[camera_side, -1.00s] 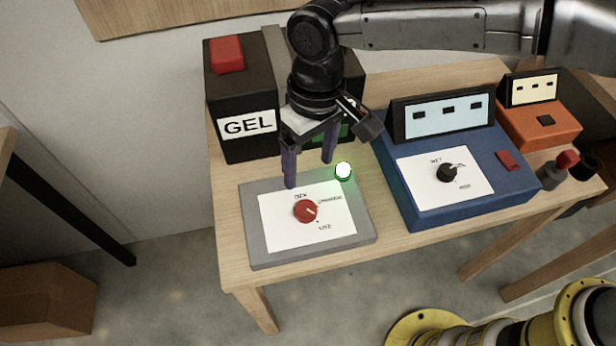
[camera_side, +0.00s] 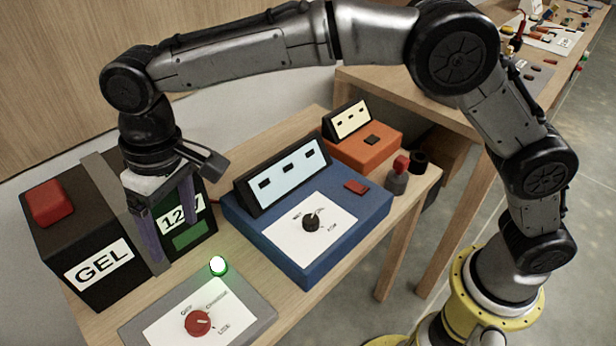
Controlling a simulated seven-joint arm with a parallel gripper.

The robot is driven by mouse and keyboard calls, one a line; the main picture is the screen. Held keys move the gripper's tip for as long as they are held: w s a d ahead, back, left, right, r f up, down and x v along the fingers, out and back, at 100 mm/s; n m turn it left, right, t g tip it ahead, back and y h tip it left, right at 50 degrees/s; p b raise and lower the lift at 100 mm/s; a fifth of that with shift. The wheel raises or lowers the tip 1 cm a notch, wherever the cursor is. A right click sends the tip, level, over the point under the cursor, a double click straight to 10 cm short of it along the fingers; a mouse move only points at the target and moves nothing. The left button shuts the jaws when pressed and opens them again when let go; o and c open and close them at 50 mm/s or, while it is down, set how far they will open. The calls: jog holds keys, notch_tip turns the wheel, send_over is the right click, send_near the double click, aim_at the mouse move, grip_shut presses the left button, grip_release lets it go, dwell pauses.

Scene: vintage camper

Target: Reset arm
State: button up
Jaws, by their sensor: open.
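My gripper (camera_side: 172,232) hangs pointing down in front of the black box marked GEL and 12V (camera_side: 68,232). Its two purple fingers are apart, with nothing between them. Below and to the right of it lies the grey panel (camera_side: 262,312) with a red knob (camera_side: 197,323) on a white label. A lamp (camera_side: 218,265) at the panel's back edge glows green-white. The fingers are above the panel's back side and appear clear of the knob.
A blue device (camera_side: 290,268) with a black knob (camera_side: 311,222) and a red switch stands right of the panel. An orange device (camera_side: 365,155) and a small red-topped cylinder (camera_side: 398,176) stand behind it. A second table (camera_side: 400,88) with small items is at the back right.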

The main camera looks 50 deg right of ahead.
jog(key=w+d+r+m+t, duration=0.1)
jog(key=d+r+m+t, duration=0.1)
jog(key=d+r, duration=1.05)
jog(key=s+d+r+m+t, duration=0.1)
jog(key=s+d, duration=0.2)
jog(key=d, duration=0.4)
jog(key=s+d+r+m+t, duration=0.1)
jog(key=s+d+r, duration=0.1)
jog(key=d, duration=0.4)
jog(key=s+d+f+m+t, duration=0.1)
jog(key=s+d+f+m, duration=0.1)
jog(key=s+d, duration=0.9)
jog(key=s+d+f+n+h, duration=0.1)
jog(key=s+f, duration=0.6)
jog(key=f, duration=0.2)
jog(key=shift+s+d, duration=0.15)
jog(key=shift+s, duration=0.05)
